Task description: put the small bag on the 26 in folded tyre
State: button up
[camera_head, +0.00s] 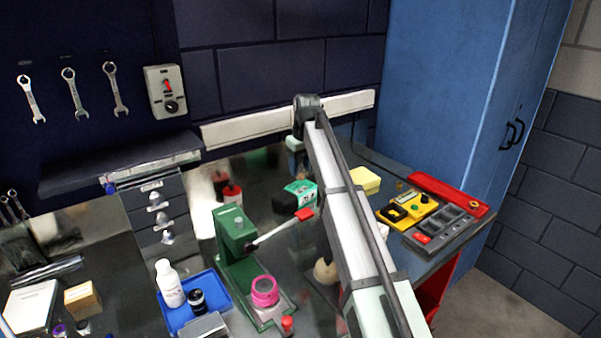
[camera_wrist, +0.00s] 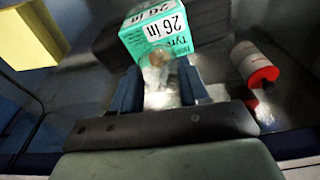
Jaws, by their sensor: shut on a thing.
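The 26 in folded tyre (camera_head: 301,192) lies on the bench in the head view, a dark bundle with a green sleeve. In the wrist view its sleeve (camera_wrist: 160,32), printed "26 in Tyre", is just beyond my fingertips. My gripper (camera_wrist: 160,70) is shut on the small bag (camera_wrist: 160,92), which looks clear with something brownish at its far end. The bag overlaps the near edge of the sleeve in the picture; I cannot tell whether they touch.
A yellow block (camera_head: 365,181) is on the other side. A blue tray (camera_head: 225,279) holds bottles.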

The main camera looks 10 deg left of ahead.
aim_at(304, 174)
jog(key=shift+f, duration=1.15)
jog(key=shift+f, duration=0.15)
jog(key=o, duration=1)
jog(key=r, duration=0.4)
jog(key=s+r, duration=0.1)
jog(key=r, duration=0.3)
jog(key=d+r, duration=0.1)
jog(key=r, duration=0.3)
jog(key=shift+s+d+r, duration=0.1)
jog(key=shift+s+r, duration=0.05)
jog(key=shift+o, duration=0.4)
